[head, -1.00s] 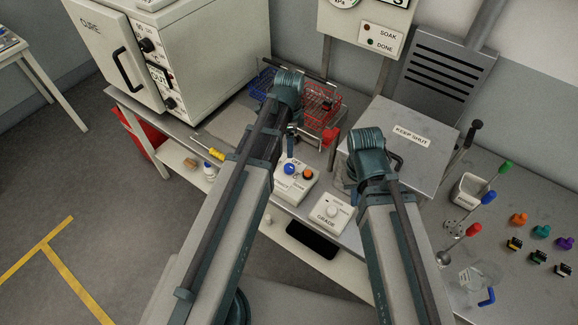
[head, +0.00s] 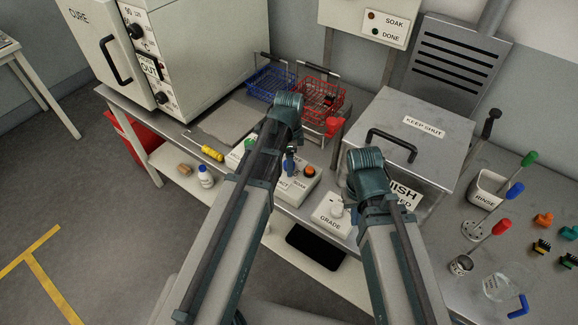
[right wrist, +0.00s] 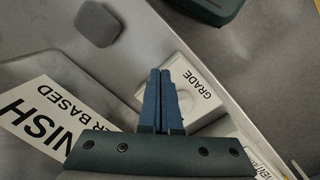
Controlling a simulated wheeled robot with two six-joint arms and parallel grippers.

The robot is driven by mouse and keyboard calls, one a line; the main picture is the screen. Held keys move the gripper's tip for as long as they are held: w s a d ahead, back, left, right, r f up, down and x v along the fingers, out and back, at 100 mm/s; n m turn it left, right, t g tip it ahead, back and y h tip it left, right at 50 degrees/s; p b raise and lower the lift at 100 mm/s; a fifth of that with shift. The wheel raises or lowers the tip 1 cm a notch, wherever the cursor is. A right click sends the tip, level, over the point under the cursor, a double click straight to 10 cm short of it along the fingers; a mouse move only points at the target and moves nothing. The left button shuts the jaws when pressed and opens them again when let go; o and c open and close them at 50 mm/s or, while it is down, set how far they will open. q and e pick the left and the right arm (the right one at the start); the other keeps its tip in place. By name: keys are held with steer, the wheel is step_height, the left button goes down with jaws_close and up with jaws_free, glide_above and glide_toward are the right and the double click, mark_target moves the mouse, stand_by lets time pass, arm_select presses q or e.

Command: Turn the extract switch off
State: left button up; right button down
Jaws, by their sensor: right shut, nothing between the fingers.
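My left arm covers much of this box, including part of the label. Something blue shows just below my left wrist, but I cannot tell finger from knob there. My left gripper's jaws are not clear. My right gripper shows in the right wrist view (right wrist: 163,76), its two blue fingers shut together and empty. In that view its tips overlap the white GRADE box (right wrist: 205,93), which also shows in the head view (head: 330,222).
A lidded steel tank (head: 380,110) marked KEEP SHUT stands behind. Blue (head: 270,85) and red (head: 322,92) wire baskets are at the back. A yellow-handled tool (head: 211,153) lies left. A rinse cup (head: 486,190) and colored-handled tools are right.

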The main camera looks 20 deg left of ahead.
arm_select(q)
jaws_close()
stand_by(0.4)
steer(key=n, duration=0.4)
steer(key=shift+n, duration=0.4)
steer(key=n, duration=0.4)
steer(key=shift+n, duration=0.3)
steer(key=n, duration=0.4)
steer(key=shift+n, duration=2.4)
